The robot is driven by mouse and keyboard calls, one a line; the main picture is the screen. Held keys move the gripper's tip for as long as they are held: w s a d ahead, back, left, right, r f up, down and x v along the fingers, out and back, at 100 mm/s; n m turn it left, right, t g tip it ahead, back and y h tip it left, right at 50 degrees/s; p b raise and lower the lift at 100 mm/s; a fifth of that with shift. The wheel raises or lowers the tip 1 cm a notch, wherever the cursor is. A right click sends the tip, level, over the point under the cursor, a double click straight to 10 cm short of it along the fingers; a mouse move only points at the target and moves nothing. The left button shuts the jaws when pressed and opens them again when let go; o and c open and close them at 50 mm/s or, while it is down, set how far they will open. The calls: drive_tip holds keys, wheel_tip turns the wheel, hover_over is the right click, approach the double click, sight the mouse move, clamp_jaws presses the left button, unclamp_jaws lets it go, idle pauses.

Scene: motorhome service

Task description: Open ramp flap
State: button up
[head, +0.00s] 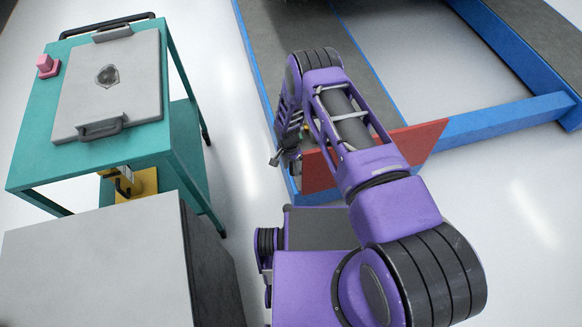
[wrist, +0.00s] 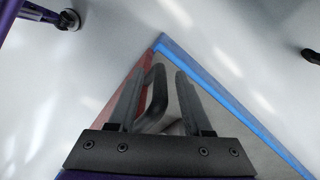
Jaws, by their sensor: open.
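The red ramp flap (head: 425,142) stands across the near end of the blue-edged ramp (head: 292,30) in the head view; my arm hides its middle. My gripper (head: 279,158) is at the flap's left part. In the wrist view the flap (wrist: 125,85) is a narrow red strip left of the fingers. A dark looped handle (wrist: 156,88) shows between the two open fingers of my gripper (wrist: 161,72). I cannot tell whether either finger touches the handle.
A teal cart (head: 35,150) with a grey lidded case (head: 125,75) and a pink knob (head: 46,65) stands at left. A grey box (head: 100,265) is in front of it. A blue crossbar (head: 500,118) runs right from the ramp. Pale floor is clear at lower right.

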clamp_jaws()
drive_tip(key=shift+w, duration=0.1)
